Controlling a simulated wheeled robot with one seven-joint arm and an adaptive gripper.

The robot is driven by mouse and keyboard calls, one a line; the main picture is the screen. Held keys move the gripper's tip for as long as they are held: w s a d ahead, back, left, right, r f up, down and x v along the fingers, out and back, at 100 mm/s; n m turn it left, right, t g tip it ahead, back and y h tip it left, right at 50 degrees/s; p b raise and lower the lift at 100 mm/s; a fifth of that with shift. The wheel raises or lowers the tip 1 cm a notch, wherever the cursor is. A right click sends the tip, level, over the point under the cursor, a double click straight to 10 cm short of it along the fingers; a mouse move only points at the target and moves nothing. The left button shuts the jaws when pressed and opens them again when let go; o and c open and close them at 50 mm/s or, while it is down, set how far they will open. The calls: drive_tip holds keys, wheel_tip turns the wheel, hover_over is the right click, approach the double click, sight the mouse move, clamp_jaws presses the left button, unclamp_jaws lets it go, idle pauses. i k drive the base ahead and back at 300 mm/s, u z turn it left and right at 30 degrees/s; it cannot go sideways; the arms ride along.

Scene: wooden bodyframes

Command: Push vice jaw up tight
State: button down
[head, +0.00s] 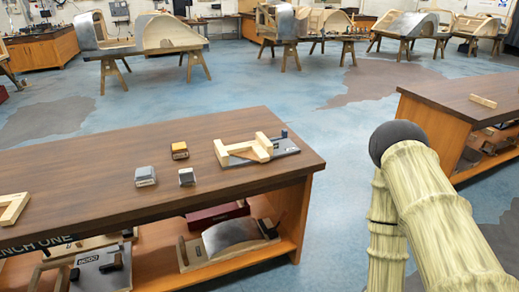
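What looks like the vice (284,147) lies near the right end of the dark brown bench top. It has a grey base plate, pale wooden pieces on it and a small blue part at its right back corner. I cannot tell which wooden piece is the jaw, or whether it touches the work. My arm shows at the right as pale, bamboo-like links with a dark round joint, to the right of the bench and apart from it. My gripper is not in view.
Left of the vice on the bench top (100,200) are an orange-topped block (180,150) and two grey-topped blocks (145,176) (187,176). A wooden frame (12,210) lies at the far left. The shelf below holds several items. Another bench (450,95) stands right; blue floor lies between.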

sight(268, 146)
drive_tip(key=z, duration=0.9)
drive_tip(key=i, duration=0.75)
drive_tip(key=u, duration=2.05)
